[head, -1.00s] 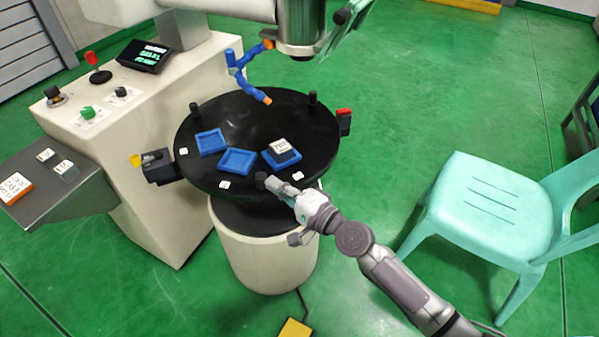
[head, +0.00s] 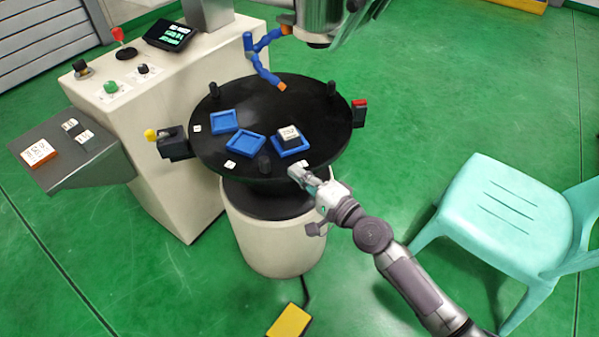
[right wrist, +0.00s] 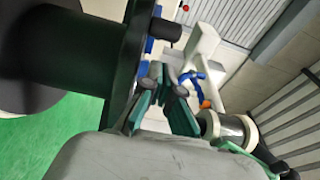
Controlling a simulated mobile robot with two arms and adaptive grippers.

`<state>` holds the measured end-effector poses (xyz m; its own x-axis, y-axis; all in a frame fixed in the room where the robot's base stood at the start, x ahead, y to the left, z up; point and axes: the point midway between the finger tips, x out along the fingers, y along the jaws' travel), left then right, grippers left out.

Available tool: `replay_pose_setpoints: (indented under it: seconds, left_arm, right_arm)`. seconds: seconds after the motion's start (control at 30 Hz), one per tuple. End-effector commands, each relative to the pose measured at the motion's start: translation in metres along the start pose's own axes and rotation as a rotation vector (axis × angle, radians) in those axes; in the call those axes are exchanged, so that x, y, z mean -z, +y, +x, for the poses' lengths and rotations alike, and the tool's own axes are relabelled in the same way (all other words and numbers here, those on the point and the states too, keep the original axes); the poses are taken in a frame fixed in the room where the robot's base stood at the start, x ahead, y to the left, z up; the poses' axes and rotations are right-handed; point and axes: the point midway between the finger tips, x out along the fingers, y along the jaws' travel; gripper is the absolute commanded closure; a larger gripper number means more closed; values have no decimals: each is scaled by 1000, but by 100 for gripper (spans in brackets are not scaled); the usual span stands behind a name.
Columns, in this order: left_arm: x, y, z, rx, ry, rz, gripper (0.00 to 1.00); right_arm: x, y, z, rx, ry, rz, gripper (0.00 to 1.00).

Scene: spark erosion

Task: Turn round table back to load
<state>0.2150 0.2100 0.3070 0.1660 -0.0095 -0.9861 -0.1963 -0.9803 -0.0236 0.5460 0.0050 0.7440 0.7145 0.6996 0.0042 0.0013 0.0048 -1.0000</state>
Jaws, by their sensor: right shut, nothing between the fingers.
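The round table (head: 240,100) is a black disc on a cream drum, with blue square trays (head: 223,121) (head: 244,147) on it and a blue tray (head: 291,144) holding a dark block with a white label (head: 288,132). Black pegs stand near its rim, one at the front (head: 264,161), one at left (head: 214,90) and one at right (head: 330,89). My right gripper (head: 297,172) is shut and empty at the front rim, right of the front peg and apart from it. Its fingers show in the right wrist view (right wrist: 165,82), beside the dark table edge. My left gripper is out of view.
A cream machine with control panel (head: 125,75) stands behind left, its blue hose (head: 262,65) and metal head (head: 318,18) above the table. A black bracket with yellow knob (head: 172,142) sits at the left rim. A turquoise chair (head: 510,210) is at right; a yellow pedal (head: 289,320) lies in front.

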Motion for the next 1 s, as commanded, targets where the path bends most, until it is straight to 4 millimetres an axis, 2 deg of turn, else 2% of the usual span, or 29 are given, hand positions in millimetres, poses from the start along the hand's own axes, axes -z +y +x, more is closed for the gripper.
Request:
replay_pose_setpoints:
  seconds: [0.17,0.37,0.5,0.67,0.87,0.97,1.0]
  left_arm:
    - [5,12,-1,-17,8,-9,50]
    - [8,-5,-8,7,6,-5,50]
    - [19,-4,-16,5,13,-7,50]
    - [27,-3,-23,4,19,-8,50]
    - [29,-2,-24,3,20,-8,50]
    - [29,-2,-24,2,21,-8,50]
    - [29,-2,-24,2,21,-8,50]
  right_arm:
    - [-4,2,-28,-4,-1,1,100]
    - [-7,3,-62,-4,0,-1,100]
    - [-9,3,-83,-4,-1,0,100]
    - [-11,2,-94,-2,0,1,100]
    - [-11,2,-96,-5,1,-4,100]
    - [-9,21,-97,-50,7,-64,100]
    - [-7,37,-99,-88,11,-114,100]
